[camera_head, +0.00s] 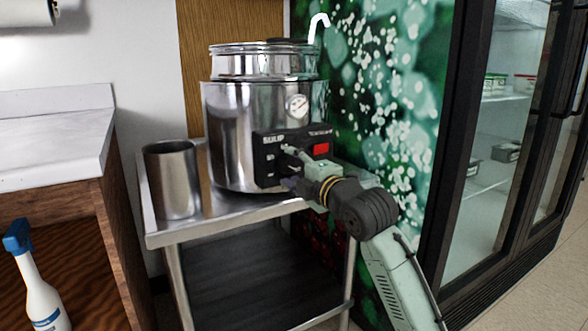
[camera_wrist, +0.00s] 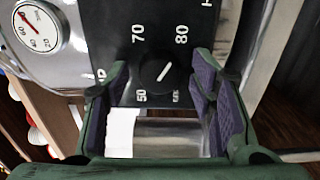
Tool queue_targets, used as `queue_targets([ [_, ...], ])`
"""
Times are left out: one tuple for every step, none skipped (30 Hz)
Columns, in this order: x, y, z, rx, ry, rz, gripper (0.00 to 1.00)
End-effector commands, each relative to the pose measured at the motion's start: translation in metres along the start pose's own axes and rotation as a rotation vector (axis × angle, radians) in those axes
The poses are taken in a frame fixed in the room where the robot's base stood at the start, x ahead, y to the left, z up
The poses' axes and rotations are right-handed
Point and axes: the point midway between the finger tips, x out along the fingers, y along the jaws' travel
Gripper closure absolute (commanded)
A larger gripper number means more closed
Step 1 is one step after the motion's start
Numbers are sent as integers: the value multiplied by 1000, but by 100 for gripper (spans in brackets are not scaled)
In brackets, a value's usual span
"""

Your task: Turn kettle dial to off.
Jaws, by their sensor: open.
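The kettle (camera_head: 228,125) is a large steel pot on a steel cart. Its black control panel (camera_head: 264,152) faces my arm. In the wrist view the dial (camera_wrist: 154,72) is a dark round knob with a white pointer line slanting toward the upper right, roughly toward the printed 80. The numbers 70, 80 and 50 show around it; a small label at lower right is too blurred to read surely. My gripper (camera_wrist: 160,64) is open, one finger on each side of the dial. I cannot tell whether they touch it. In the head view my gripper (camera_head: 289,168) covers the dial.
A red switch (camera_head: 320,149) sits on the panel, with a round gauge (camera_head: 297,106) above it. A steel canister (camera_head: 172,180) stands on the cart (camera_head: 235,213) at left. A glass-door fridge (camera_head: 490,150) stands at right, a spray bottle (camera_head: 40,290) at lower left.

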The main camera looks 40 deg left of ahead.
Motion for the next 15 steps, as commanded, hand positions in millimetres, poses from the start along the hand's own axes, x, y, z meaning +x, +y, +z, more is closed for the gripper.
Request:
queue_targets([
  [0,0,0,0,0,0,48],
  [0,0,0,0,0,1,48],
  [0,0,0,0,0,1,48],
  [0,0,0,0,0,1,48],
  [0,0,0,0,0,1,48],
  [0,0,0,0,0,1,48],
  [0,0,0,0,0,1,48],
  [-1,0,0,0,0,1,48],
  [-2,0,0,0,0,1,48],
  [-4,1,0,0,0,2,48],
  [-6,1,0,0,0,2,48],
  [-11,1,1,0,-1,3,48],
  [-15,1,1,0,-2,3,48],
  [-20,1,1,-1,-2,3,48],
  [-28,1,1,0,-2,2,48],
])
